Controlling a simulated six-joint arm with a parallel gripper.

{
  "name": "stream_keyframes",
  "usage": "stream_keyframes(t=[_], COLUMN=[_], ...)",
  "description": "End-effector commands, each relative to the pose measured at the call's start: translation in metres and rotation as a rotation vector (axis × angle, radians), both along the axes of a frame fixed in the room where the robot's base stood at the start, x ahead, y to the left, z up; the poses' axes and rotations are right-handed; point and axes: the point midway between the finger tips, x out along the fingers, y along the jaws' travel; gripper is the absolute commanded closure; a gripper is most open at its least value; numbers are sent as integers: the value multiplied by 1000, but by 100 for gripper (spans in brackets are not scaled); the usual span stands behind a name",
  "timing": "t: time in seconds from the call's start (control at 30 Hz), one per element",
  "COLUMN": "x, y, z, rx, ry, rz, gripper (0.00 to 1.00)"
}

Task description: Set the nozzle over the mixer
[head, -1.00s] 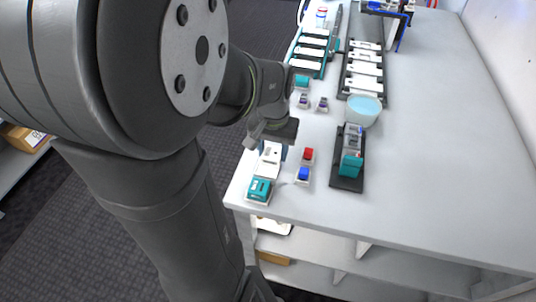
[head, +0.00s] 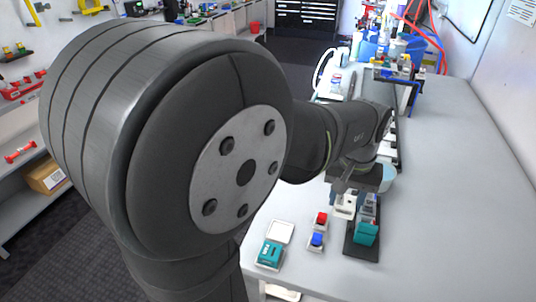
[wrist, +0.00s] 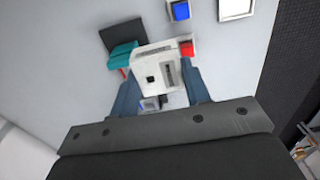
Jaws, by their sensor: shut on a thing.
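My gripper (wrist: 158,90) is shut on a white block (wrist: 158,68), which I take to be the nozzle, with a slot and a small black square on its face. Its blue fingers are on either side of the block. In the head view the block (head: 344,207) hangs under my gripper (head: 347,194), just left of a teal and grey unit (head: 366,234) on a black base (head: 361,252), apparently the mixer. In the wrist view the block covers part of this unit; its teal part (wrist: 122,52) and base (wrist: 122,33) show to the left. The gap between block and mixer is unclear.
A red button (head: 321,218) and a blue button (head: 317,240) stand left of the mixer. A light blue bowl (head: 388,178) is behind my gripper. The table's right side is clear.

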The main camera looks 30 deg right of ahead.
Motion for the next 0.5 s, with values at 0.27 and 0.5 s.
stream_keyframes(t=[0.27, 0.5], x=[17, 21], y=[-85, -118], z=[-1, -4], rx=[1, 1], ry=[1, 1], rz=[-3, -1], gripper=[79, 79])
